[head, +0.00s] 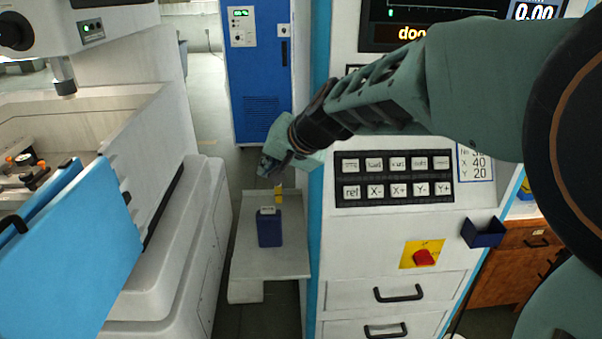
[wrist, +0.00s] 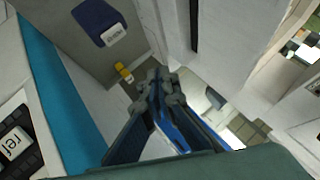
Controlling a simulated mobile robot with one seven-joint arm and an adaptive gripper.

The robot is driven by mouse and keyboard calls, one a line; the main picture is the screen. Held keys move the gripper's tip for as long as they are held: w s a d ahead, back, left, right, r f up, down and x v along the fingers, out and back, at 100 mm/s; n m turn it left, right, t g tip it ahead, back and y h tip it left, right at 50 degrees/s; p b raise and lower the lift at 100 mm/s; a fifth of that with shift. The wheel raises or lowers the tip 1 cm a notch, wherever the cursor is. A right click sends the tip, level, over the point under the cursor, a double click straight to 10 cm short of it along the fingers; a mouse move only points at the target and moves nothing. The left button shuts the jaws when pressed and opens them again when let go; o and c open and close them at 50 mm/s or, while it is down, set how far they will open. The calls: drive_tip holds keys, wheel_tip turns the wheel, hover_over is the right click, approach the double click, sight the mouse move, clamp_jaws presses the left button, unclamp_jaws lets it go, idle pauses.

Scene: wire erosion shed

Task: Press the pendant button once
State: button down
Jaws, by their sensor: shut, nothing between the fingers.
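A small blue box (head: 270,230), which looks like the pendant, is on a grey shelf between the two machines. It has a white key (head: 267,210) on it with a label too small to read. In the wrist view the blue box (wrist: 96,17) is at the upper left, with its white key (wrist: 114,36) at its lower end. My gripper (head: 267,170) is shut and empty, above and apart from the box. In the wrist view its closed fingertips (wrist: 158,78) are right of and below the key.
A small yellow piece (head: 279,193) stands beside the box, between it and my fingertips in the wrist view (wrist: 123,72). The grey shelf (head: 285,263) is otherwise bare. A control cabinet with a keypad (head: 392,178) and red stop button (head: 424,257) stands right; a blue-doored machine (head: 75,260) stands left.

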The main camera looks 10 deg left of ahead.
drive_tip(key=b, duration=0.5)
hover_over(270, 210)
wheel_tip(270, 210, down, 6)
drive_tip(key=shift+w+f, duration=0.1)
drive_tip(key=shift+f, duration=0.15)
drive_tip(key=shift+f+b, duration=0.45)
drive_tip(key=shift+f, duration=0.15)
drive_tip(key=shift+f, duration=0.15)
idle(0.3)
drive_tip(key=shift+f+b, duration=0.3)
drive_tip(key=shift+b, duration=0.3)
drive_tip(key=shift+f+b, duration=0.35)
drive_tip(key=shift+b, duration=0.1)
idle(0.4)
drive_tip(key=shift+r, duration=0.15)
drive_tip(key=shift+r+p, duration=0.6)
drive_tip(key=shift+r, duration=0.05)
drive_tip(key=shift+r, duration=0.1)
